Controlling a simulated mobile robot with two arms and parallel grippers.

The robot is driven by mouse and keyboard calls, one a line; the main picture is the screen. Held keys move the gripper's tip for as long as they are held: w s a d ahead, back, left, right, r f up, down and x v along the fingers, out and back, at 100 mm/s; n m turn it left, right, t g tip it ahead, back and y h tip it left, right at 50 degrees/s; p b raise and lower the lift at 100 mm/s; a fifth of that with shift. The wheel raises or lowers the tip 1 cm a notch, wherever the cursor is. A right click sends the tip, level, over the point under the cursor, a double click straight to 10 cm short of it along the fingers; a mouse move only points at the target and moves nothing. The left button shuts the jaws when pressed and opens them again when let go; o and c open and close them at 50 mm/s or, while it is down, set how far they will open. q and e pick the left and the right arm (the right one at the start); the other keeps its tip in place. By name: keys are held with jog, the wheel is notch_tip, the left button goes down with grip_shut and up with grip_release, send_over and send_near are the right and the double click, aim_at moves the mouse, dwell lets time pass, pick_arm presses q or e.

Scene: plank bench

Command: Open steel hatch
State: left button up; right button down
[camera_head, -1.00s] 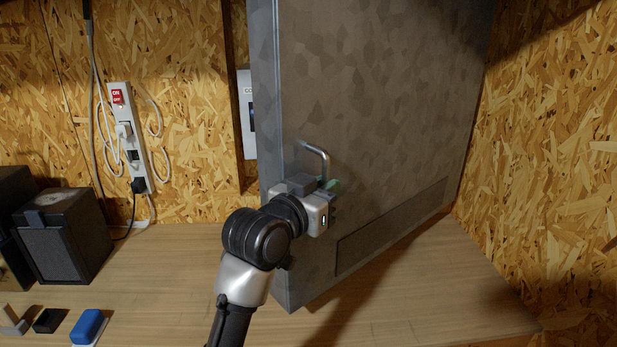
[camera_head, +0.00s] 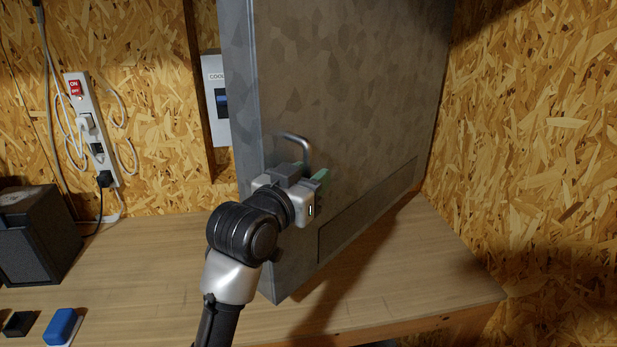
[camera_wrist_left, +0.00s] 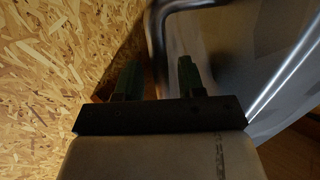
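The steel hatch (camera_head: 345,90) is a large grey mottled panel standing at an angle over the bench. Its lighter left edge is nearest me, and its far right edge is by the right wall. A bent metal handle (camera_head: 305,146) sticks out from its face near the left edge. My left gripper (camera_head: 312,174) is at the lower part of this handle. In the left wrist view, its two green fingers (camera_wrist_left: 158,70) stand apart, with the handle bar (camera_wrist_left: 157,45) showing between them and a gap on both sides. Whether they touch it is hidden. My right gripper is out of view.
A speaker (camera_head: 38,235), a black block (camera_head: 20,323) and a blue item (camera_head: 61,326) are on the bench (camera_head: 150,270) at left. A power strip (camera_head: 92,130) and a labelled box (camera_head: 215,100) are on the back wall. The bench between speaker and hatch is clear.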

pick_arm(q)
jog(key=shift+s+a, duration=0.1)
jog(key=b+v, duration=0.3)
jog(key=v, duration=0.7)
jog(key=shift+s+b, duration=0.3)
jog(key=shift+b, duration=0.05)
jog(key=shift+a, duration=0.15)
